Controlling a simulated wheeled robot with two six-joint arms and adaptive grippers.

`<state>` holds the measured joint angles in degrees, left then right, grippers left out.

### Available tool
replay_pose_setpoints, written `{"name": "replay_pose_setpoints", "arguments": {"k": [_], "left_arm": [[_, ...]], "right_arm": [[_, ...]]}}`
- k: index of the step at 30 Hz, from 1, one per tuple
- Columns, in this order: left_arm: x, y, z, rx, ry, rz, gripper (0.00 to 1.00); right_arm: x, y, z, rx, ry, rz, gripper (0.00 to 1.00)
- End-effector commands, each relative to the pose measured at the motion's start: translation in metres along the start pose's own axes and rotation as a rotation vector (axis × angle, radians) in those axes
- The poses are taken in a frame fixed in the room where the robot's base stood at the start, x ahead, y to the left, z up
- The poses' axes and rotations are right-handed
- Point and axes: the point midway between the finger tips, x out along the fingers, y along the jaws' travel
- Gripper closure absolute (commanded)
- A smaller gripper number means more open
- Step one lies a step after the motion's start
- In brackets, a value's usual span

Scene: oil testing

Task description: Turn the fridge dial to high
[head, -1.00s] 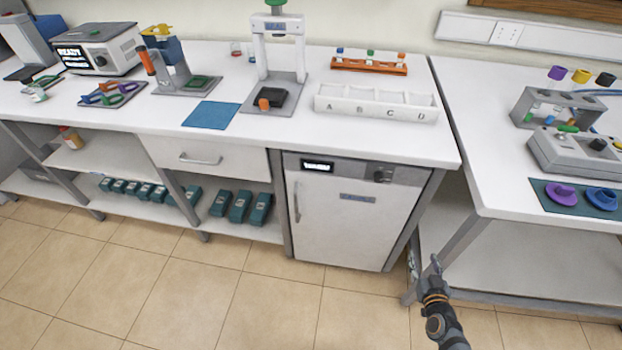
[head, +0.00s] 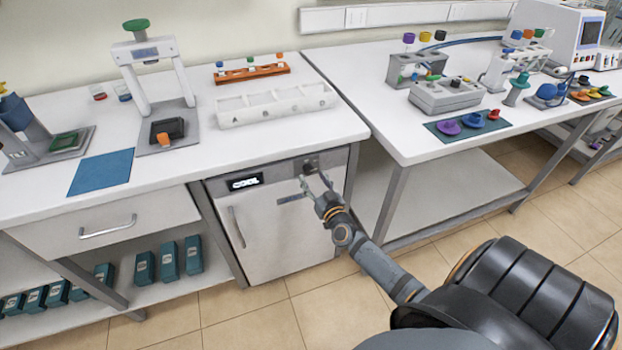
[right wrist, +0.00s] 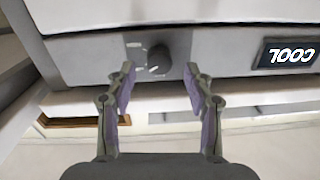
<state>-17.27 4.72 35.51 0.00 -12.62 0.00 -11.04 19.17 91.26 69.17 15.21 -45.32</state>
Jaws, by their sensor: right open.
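The fridge (head: 268,235) is a white door unit under the bench, with a grey top panel. Its dark dial (head: 310,166) is at the right end of that panel, and the lit display (head: 245,183) at the left reads COOL. In the right wrist view the dial (right wrist: 159,58) lies just beyond and between the fingertips, and the display (right wrist: 290,53) appears upside down. My right gripper (head: 316,181) is open in front of the panel; in the right wrist view its two fingers (right wrist: 158,72) stand apart with nothing between them. My left gripper is out of view.
The bench top (head: 220,158) overhangs just above the dial. A white tray marked A to D (head: 276,105) and an orange rack (head: 252,73) stand on it. A second table (head: 390,130) is to the right. The floor in front is clear.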

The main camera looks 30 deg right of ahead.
Motion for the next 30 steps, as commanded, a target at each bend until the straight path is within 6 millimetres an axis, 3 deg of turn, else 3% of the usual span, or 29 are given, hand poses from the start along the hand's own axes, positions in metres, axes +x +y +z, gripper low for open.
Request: {"name": "replay_pose_setpoints", "arguments": {"k": [4,13,25,30], "left_arm": [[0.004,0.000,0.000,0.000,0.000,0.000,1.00],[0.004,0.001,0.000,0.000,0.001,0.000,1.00],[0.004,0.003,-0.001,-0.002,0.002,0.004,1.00],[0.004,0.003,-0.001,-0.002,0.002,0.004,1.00]], "right_arm": [[0.015,0.000,0.001,0.000,0.000,0.000,0.47],[0.018,0.000,0.001,0.000,-0.001,0.000,0.47],[0.018,0.000,0.000,-0.001,-0.001,-0.001,1.00],[0.018,0.000,0.000,0.006,-0.001,-0.001,1.00]]}}
